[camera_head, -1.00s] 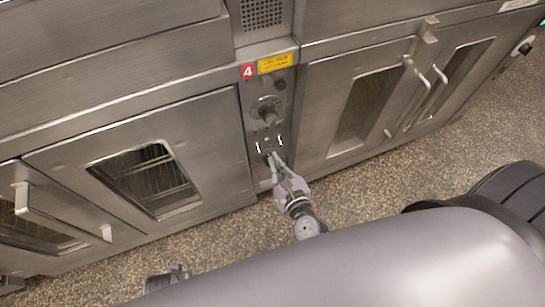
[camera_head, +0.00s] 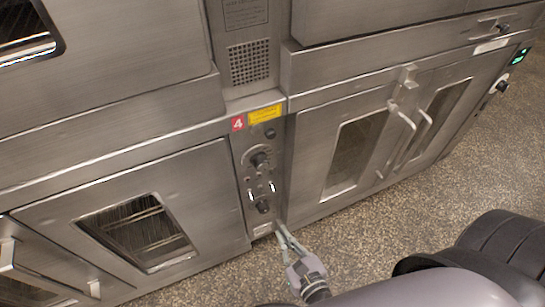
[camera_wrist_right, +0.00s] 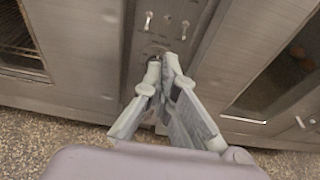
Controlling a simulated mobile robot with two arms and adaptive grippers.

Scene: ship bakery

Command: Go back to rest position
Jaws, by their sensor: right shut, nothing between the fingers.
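My right gripper (camera_head: 283,232) is shut and empty in the head view. Its fingertips point at the lower end of a narrow oven control panel (camera_head: 257,160) between two oven doors. The panel carries dark knobs and small switches. In the right wrist view my right gripper (camera_wrist_right: 165,62) shows with its fingertips together in front of the panel, just below its switches, partly covering a dark knob. I cannot tell from these views how wide the gap to the panel is. My left gripper is not in view.
A steel oven door with a window (camera_head: 140,232) stands to the left. Double oven doors with handles (camera_head: 407,120) stand to the right. A red number 4 sign (camera_head: 238,123) and a yellow label (camera_head: 265,115) sit above the knobs. Speckled floor (camera_head: 385,225) is free in front.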

